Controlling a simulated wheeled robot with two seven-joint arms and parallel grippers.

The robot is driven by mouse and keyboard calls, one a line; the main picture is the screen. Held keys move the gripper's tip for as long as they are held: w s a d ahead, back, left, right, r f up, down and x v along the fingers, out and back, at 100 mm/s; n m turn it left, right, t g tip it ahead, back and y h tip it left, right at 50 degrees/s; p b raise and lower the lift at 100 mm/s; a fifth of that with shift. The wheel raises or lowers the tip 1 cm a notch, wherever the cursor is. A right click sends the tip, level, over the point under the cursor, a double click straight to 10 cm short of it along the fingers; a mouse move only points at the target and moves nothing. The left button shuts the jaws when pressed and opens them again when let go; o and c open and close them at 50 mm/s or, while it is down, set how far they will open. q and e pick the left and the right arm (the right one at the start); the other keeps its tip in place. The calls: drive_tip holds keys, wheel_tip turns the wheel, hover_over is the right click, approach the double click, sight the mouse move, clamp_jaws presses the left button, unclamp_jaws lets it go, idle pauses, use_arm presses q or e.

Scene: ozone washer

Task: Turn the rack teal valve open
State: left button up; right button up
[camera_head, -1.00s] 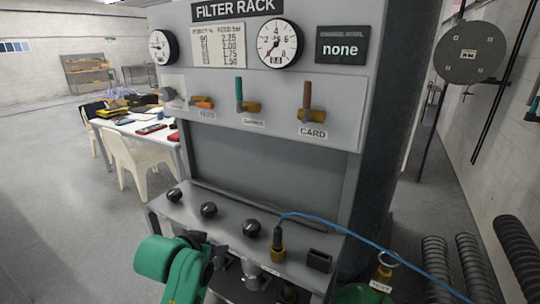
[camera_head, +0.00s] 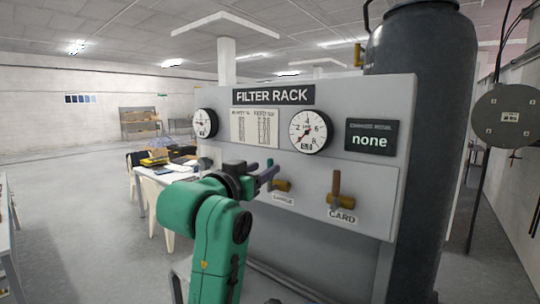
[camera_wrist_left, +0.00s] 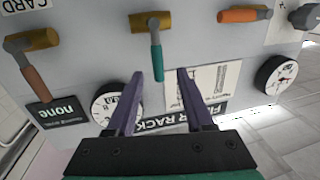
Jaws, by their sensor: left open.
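The teal valve handle (camera_wrist_left: 157,62) shows in the left wrist view, extending from its brass body (camera_wrist_left: 152,22) on the filter rack's panel. That view is upside down. My left gripper (camera_head: 268,173) is open in front of the panel. My right gripper is not in view.
A brown-handled valve (camera_head: 336,187) labelled CARD is to the right; an orange-handled valve (camera_wrist_left: 243,15) is on the other side. Gauges (camera_head: 310,131), a chart and a "none" display (camera_head: 371,137) sit above. A dark cylinder (camera_head: 418,120) stands behind the rack.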

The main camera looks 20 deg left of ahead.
sight(268, 165)
use_arm(q)
drive_tip(key=w, duration=0.2)
drive_tip(key=w+p, duration=0.1)
drive_tip(key=shift+w+d+r, duration=0.15)
drive_tip(key=shift+d+r, duration=0.1)
drive_tip(key=shift+d, duration=0.15)
drive_tip(key=shift+w+d+f, duration=0.1)
drive_tip(key=shift+w+f, duration=0.15)
drive_tip(key=shift+w, duration=0.2)
clamp_jaws()
drive_tip(key=shift+r, duration=0.1)
idle(0.5)
